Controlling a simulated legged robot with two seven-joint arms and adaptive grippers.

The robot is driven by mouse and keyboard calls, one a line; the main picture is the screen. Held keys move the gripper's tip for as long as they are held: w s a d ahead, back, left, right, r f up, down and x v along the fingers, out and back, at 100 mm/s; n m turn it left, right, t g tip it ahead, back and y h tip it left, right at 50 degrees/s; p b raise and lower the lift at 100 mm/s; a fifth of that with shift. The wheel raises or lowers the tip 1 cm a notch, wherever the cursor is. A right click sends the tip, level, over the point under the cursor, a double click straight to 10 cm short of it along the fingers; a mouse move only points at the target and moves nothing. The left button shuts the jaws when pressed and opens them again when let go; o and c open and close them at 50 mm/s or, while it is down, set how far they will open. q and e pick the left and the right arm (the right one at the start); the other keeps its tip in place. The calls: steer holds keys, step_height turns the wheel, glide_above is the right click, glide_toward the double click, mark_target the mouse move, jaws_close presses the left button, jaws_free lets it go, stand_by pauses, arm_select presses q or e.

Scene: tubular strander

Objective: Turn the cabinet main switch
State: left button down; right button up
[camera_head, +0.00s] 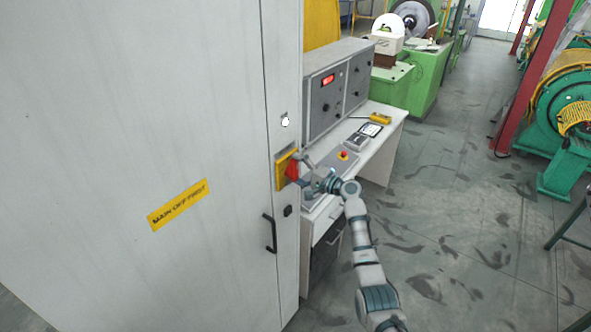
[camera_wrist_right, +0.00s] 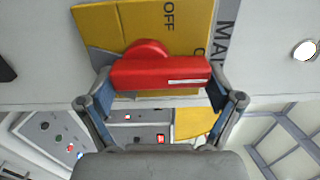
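The main switch is a red rotary handle (camera_wrist_right: 160,73) on a yellow plate (camera_wrist_right: 95,24) marked OFF. In the head view the red handle (camera_head: 292,170) sits on the side of the tall grey cabinet (camera_head: 285,70), above a black door handle. My right gripper (camera_head: 304,171) is at the switch. In the wrist view my right gripper (camera_wrist_right: 161,80) has one finger at each end of the handle, with no clear gap at either end. The handle lies crosswise between the fingers. The pointer position is hard to read. My left gripper is not in view.
A yellow MAIN OFF FIRST label (camera_head: 178,205) is on the cabinet door. A control desk (camera_head: 383,145) with a red stop button (camera_head: 343,155) stands just behind and right of my right gripper. Open floor (camera_head: 450,220) lies to the right, with green machinery (camera_head: 560,120) beyond.

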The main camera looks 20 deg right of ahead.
steer(key=shift+w+d+f, duration=0.15)
steer(key=shift+d+f, duration=0.05)
steer(key=shift+s+d, duration=0.15)
steer(key=shift+s, duration=0.05)
steer(key=v, duration=1.1)
steer(key=shift+s+d+f, duration=0.1)
steer(key=shift+s+d, duration=0.05)
steer(key=shift+d, duration=0.15)
steer(key=shift+a, duration=0.1)
